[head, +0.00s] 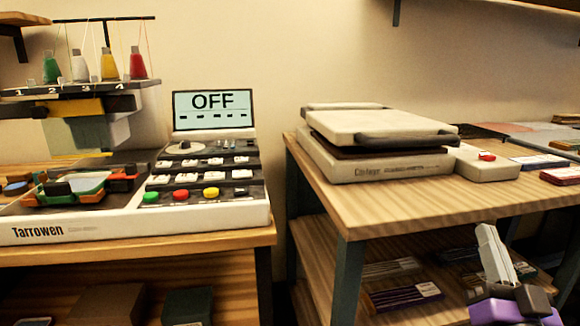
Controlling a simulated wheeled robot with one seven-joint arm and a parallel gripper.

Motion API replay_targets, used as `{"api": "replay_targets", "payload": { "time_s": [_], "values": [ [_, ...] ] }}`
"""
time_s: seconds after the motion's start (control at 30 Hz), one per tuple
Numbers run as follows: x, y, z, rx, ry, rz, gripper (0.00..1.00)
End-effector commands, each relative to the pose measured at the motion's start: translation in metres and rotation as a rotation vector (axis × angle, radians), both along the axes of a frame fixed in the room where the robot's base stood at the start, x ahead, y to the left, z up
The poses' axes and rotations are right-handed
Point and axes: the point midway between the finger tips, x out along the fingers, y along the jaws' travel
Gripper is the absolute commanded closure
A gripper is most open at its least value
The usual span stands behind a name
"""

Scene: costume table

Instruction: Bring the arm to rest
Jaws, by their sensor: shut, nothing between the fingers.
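My gripper (487,232) is at the lower right, in front of the right-hand table's lower shelf. Its pale grey fingers are together, point upward and hold nothing. Below them is its dark and purple body, cut off by the bottom edge of the picture. It appears apart from the table and everything on it.
An embroidery machine (140,229) with an OFF screen (212,108) stands on the left table. A heat press (384,128), lid down, stands on the right table (400,207). Several packets lie on the right. A gap separates the tables. A shelf (540,4) is above.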

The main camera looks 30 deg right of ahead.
Motion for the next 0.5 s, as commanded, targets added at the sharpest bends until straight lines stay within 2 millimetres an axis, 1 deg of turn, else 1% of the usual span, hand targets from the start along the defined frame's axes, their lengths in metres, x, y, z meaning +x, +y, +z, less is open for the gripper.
{"api": "replay_targets", "payload": {
  "time_s": [0.03,0.17,0.2,0.27,0.3,0.37,0.5],
  "values": [
    [-0.001,0.016,-0.022,0.02,0.03,0.012,1.0],
    [-0.011,0.054,-0.064,0.042,0.098,0.038,1.0],
    [-0.015,0.066,-0.076,0.046,0.121,0.049,1.0],
    [-0.021,0.085,-0.093,0.051,0.159,0.071,1.0],
    [-0.026,0.097,-0.104,0.051,0.187,0.087,1.0],
    [-0.035,0.116,-0.12,0.05,0.228,0.113,1.0],
    [-0.06,0.159,-0.154,0.039,0.334,0.188,1.0]
  ]
}}
